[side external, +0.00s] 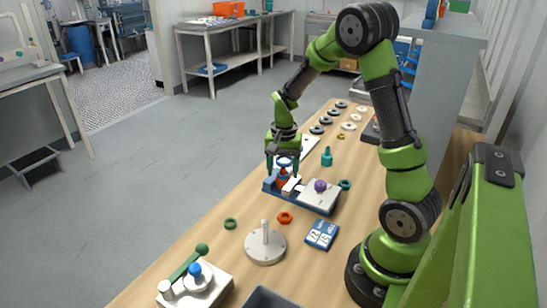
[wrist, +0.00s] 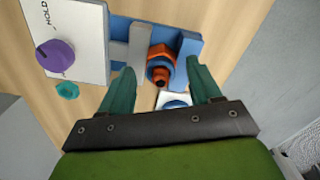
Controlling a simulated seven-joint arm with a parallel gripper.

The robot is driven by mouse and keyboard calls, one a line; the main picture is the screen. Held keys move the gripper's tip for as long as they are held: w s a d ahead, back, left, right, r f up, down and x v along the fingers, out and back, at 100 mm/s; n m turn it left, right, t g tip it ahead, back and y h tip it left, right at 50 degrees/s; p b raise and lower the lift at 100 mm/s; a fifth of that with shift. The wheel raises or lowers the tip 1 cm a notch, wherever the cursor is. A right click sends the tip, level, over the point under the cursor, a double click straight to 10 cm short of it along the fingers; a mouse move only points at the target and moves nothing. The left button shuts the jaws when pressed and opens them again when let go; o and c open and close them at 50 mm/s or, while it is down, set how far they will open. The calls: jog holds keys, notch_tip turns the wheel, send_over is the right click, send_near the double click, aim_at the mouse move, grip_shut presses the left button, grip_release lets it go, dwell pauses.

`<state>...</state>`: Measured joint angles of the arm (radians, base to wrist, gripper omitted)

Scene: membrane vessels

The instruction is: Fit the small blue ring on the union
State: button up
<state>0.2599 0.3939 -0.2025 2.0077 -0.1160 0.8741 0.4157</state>
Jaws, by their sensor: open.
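The union (wrist: 161,68), an orange hex-shaped fitting with a dark opening, sits on a blue holder (wrist: 188,48) in the wrist view. It also shows below my gripper in the side view (side external: 282,181). A blue band partly surrounds its orange face. A small white piece with a round blue part (wrist: 175,104) lies below the union in the wrist view; I cannot tell whether that or the band is the small blue ring. My gripper (wrist: 163,72) is open, its teal fingers on either side of the union. In the side view, my gripper (side external: 283,164) points down over the holder.
A white plate with a purple knob (wrist: 54,52) adjoins the holder. A teal fitting (side external: 327,157), an orange ring (side external: 285,217), a green ring (side external: 231,224) and a white stand (side external: 265,246) are nearby. Several dark rings (side external: 317,129) lie farther back. A blue-white card (side external: 321,235) lies in front.

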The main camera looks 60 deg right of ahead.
jog(key=shift+r, duration=0.1)
notch_tip(320, 180, up, 17)
dwell(0.5)
jog(key=s+a+r+n+t+y, duration=0.1)
jog(key=s+a+n+t, duration=0.2)
jog(key=a, duration=0.6)
jog(key=s+a+r+n+t+y, duration=0.1)
jog(key=s+a+n+t, duration=0.3)
jog(key=a, duration=0.6)
jog(key=s+n, duration=0.2)
jog(key=s, duration=0.1)
jog(key=shift+s, duration=0.15)
